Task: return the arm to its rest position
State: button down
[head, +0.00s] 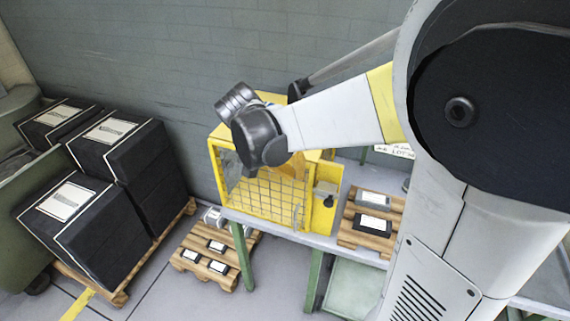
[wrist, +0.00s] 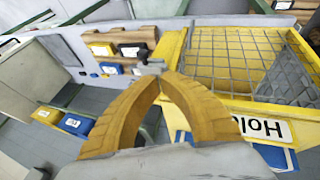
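My arm reaches from the right of the head view, its dark wrist (head: 258,138) above the yellow mesh cage (head: 262,190). My gripper (wrist: 160,76) shows in the wrist view as two yellow-orange fingers whose tips come together. A small grey piece (wrist: 152,67) shows at the tips; I cannot tell whether it is part of the fingertips. No clearly held object is seen. In the head view the fingers are mostly hidden behind the wrist. The cage also fills the right of the wrist view (wrist: 225,92).
The cage stands on a grey table (head: 275,233). A wooden pallet (head: 352,238) with small boxes is beside it. Stacked black boxes (head: 100,215) stand at the left. A small pallet (head: 195,262) lies on the floor. Blue and yellow bins (wrist: 76,124) show at lower left of the wrist view.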

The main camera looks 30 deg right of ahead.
jog(key=shift+a, duration=0.1)
dwell(0.3)
jog(key=s+a+f+n+t+y+b, duration=0.5)
jog(key=s+a+f+n+t+b, duration=0.2)
jog(key=a+b, duration=0.5)
jog(key=shift+s+a+f+n+y, duration=0.2)
jog(key=shift+s+f+n+y, duration=0.3)
jog(key=shift+s+n, duration=0.7)
